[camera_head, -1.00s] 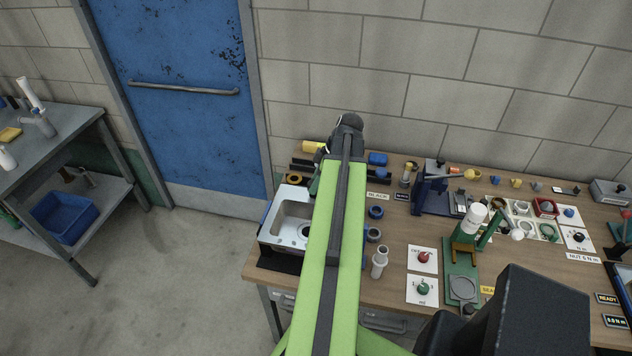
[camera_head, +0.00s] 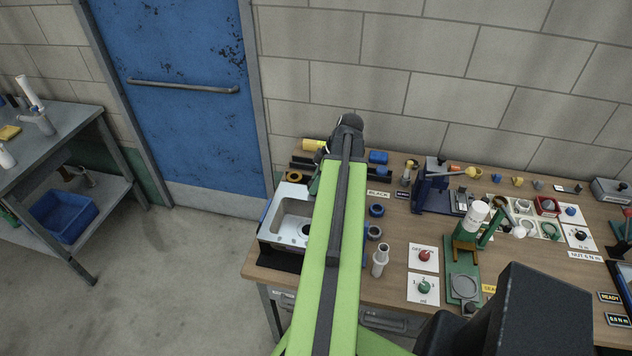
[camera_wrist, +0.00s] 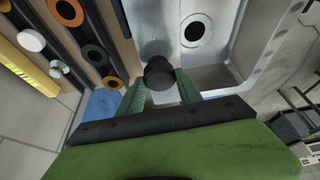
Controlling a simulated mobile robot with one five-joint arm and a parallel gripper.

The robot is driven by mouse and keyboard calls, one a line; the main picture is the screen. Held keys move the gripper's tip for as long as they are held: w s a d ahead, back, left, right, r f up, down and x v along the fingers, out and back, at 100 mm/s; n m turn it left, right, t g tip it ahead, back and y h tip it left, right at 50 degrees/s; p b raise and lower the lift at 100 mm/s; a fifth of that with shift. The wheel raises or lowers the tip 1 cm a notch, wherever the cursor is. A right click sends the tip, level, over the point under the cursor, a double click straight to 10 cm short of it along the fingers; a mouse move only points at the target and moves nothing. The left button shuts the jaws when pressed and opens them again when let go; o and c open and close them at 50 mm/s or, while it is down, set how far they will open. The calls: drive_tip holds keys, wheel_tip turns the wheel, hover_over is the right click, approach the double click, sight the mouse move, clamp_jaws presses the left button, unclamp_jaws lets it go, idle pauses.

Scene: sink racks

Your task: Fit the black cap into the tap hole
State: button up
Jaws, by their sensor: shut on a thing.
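The black cap (camera_wrist: 158,73) is between the green fingertips of my gripper (camera_wrist: 161,84) in the wrist view. My gripper is shut on it, above the edge of the metal sink (camera_wrist: 228,78). A dark round opening with a pale rim (camera_wrist: 196,30) shows in the sink beyond the cap. I cannot tell whether the cap touches the sink, and I cannot make out the tap hole beneath it. In the head view, the sink (camera_head: 270,225) stands at the bench's left end. My green arm hides part of it, and the cap is hidden there.
Dark rails with several rings and plugs (camera_wrist: 93,54) lie beside the sink. A blue ring (camera_head: 376,210) and a grey pipe fitting (camera_head: 380,260) stand right of my arm. A green dispenser stand (camera_head: 463,262) is farther right. A blue door (camera_head: 180,90) is behind, left.

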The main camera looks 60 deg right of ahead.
drive_tip(key=shift+f+b, duration=0.95)
drive_tip(key=shift+f, duration=0.1)
drive_tip(key=o, duration=1.4)
drive_tip(key=p+v, duration=1.6)
drive_tip(key=v, duration=0.1)
drive_tip(key=shift+s+r, duration=0.1)
drive_tip(key=shift+r, duration=0.15)
